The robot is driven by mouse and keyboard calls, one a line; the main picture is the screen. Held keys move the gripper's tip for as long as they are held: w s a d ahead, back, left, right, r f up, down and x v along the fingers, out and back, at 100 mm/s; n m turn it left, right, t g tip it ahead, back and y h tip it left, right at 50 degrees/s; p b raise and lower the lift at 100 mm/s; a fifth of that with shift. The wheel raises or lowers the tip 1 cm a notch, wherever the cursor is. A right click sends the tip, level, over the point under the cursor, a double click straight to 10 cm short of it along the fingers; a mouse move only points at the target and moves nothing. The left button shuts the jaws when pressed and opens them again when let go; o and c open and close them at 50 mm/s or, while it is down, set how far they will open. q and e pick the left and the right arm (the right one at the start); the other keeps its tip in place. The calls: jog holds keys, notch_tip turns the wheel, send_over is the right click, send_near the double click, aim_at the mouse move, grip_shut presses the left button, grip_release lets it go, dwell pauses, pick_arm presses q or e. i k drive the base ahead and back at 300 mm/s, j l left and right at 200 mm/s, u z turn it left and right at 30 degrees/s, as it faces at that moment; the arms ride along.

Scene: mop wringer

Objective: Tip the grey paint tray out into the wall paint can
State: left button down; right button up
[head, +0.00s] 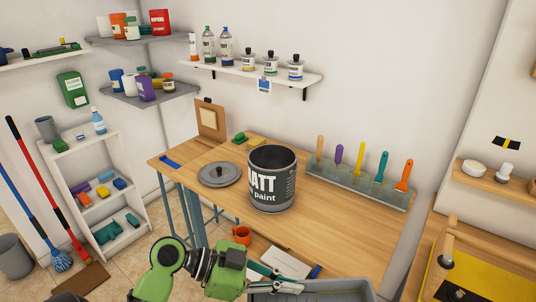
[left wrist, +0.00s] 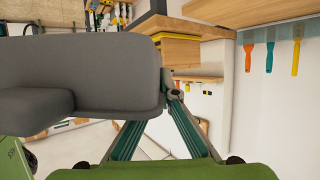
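The wall paint can (head: 272,195) is dark grey with white lettering and stands upright and open on the wooden table. Its grey lid (head: 219,175) lies to its left. The grey paint tray (head: 330,291) is at the bottom edge of the head view, partly cut off, in front of the table. It fills much of the left in the left wrist view (left wrist: 80,75). My left gripper (head: 290,285) is at the tray's left side, its fingertips (left wrist: 172,90) together at the tray's edge. Whatever is in the tray is hidden. My right gripper is not in view.
A rack of coloured scrapers (head: 360,185) stands behind and right of the can. A clipboard (head: 210,120) and sponges (head: 257,143) are at the table's back left. The tabletop right of the can is clear.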

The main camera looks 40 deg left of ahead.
aim_at(272, 168)
jog(key=i+j, duration=0.15)
jog(key=j, duration=0.35)
jog(key=i+j+u, duration=0.1)
jog(key=j, duration=0.45)
jog(key=i+j, duration=0.25)
jog(key=j, duration=0.25)
jog(key=i+j+u, duration=0.1)
jog(key=j, duration=0.4)
jog(key=i+j, duration=0.25)
jog(key=j, duration=0.25)
jog(key=i+j, duration=0.15)
jog(key=j, duration=0.35)
jog(key=i+j+u, duration=0.1)
jog(key=j, duration=0.4)
jog(key=i+j, duration=0.3)
jog(key=j, duration=0.2)
jog(key=u, duration=0.05)
